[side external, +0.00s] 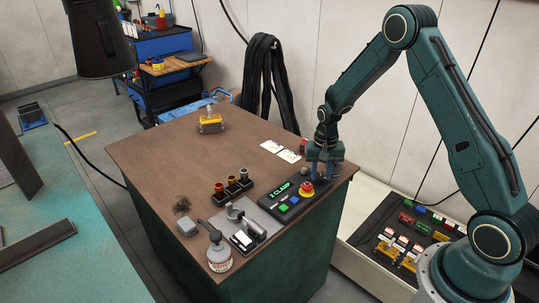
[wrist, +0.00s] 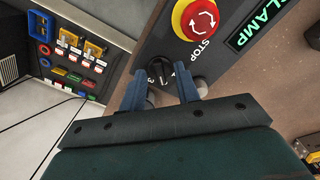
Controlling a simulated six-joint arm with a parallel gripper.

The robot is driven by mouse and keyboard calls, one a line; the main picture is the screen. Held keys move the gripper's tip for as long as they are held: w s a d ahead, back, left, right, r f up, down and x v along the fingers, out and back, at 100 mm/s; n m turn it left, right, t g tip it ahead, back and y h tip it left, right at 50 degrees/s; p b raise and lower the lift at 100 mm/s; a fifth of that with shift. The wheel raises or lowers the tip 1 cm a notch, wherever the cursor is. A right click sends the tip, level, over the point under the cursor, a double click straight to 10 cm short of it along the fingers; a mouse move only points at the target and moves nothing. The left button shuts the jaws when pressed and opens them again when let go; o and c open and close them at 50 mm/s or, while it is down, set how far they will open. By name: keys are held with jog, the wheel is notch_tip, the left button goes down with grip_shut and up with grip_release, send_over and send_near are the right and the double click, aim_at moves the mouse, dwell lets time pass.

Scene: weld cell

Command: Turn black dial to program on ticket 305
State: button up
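The black dial (wrist: 158,72) sits on the dark control panel (wrist: 158,42) in the wrist view, with a white pointer mark and small numerals beside it. A 3 is readable at its lower left. My gripper (wrist: 159,82) has its two blue fingers apart, one on each side of the dial. I cannot tell whether they touch it. In the side view my gripper (side external: 323,172) is low over the panel's right end and hides the dial. Two white cards (side external: 271,146) (side external: 289,156) lie behind the panel; their print is too small to read.
A red and yellow stop button (side external: 306,188) stands beside the dial. The green display (side external: 282,191) shows CLAMP text. A green button (side external: 283,208) and a blue button (side external: 294,200) are in front.

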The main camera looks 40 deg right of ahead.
aim_at(321, 178)
jog(key=shift+r, duration=0.1)
notch_tip(321, 178, up, 14)
jog(key=shift+f, duration=0.2)
dwell(0.5)
jog(key=s+a+r+n+t, duration=0.1)
jog(key=s+a+r+n, duration=0.1)
jog(key=s+a+r, duration=0.4)
jog(key=s+a+r+n+t, duration=0.25)
jog(key=s+r, duration=0.25)
jog(key=r, duration=0.3)
jog(key=s+a+r+n+t, duration=0.1)
jog(key=s+a+n, duration=0.1)
jog(key=s, duration=0.5)
jog(key=s+a+r+n+t, duration=0.1)
jog(key=s+a+n, duration=0.1)
jog(key=s, duration=0.6)
jog(key=shift+a, duration=0.75)
